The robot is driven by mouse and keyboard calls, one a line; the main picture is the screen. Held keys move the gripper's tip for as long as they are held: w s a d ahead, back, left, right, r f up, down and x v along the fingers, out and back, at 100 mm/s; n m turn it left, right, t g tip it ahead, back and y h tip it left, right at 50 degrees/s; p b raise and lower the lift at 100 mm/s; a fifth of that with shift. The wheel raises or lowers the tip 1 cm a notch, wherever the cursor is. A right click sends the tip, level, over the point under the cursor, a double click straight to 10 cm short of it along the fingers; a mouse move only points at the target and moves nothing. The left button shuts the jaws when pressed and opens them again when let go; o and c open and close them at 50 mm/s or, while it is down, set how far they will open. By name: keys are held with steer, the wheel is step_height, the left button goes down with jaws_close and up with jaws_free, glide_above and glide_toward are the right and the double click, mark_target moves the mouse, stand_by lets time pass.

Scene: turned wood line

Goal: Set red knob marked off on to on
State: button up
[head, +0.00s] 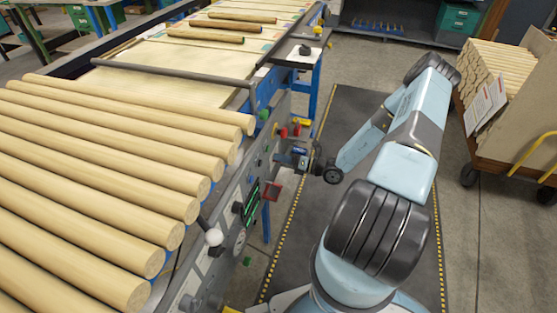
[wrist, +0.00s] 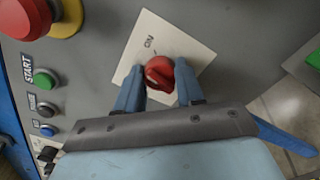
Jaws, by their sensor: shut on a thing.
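The red knob (wrist: 159,73) sits on a white square plate (wrist: 188,38) on the grey panel in the wrist view. The word ON shows on the plate above the knob, rotated on its side. No OFF label can be made out; the lower plate is behind my gripper. My gripper (wrist: 160,68) has one blue finger on each side of the knob and is shut on it. Which way the knob points is hard to tell. In the head view my gripper (head: 291,158) is at the side panel of the line, and the knob cannot be picked out there.
A red mushroom button (wrist: 22,15) on a yellow base is at the wrist view's upper left. Below it are a green START button (wrist: 43,78) and smaller buttons. Wooden rods (head: 110,155) lie on the line. A loaded cart (head: 510,110) stands right.

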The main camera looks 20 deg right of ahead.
steer(key=shift+w+d+f+m, duration=0.1)
steer(key=shift+d+f+m, duration=0.05)
steer(key=shift+m, duration=1.5)
steer(key=shift+w+d+f+m, duration=0.1)
steer(key=shift+d+m, duration=0.05)
steer(key=shift+m, duration=1.5)
steer(key=shift+s, duration=0.1)
steer(key=o, duration=1)
steer(key=shift+a, duration=0.1)
steer(key=shift+o, duration=0.2)
steer(key=v, duration=1.3)
steer(key=shift+s+d, duration=0.25)
steer(key=shift+d, duration=0.05)
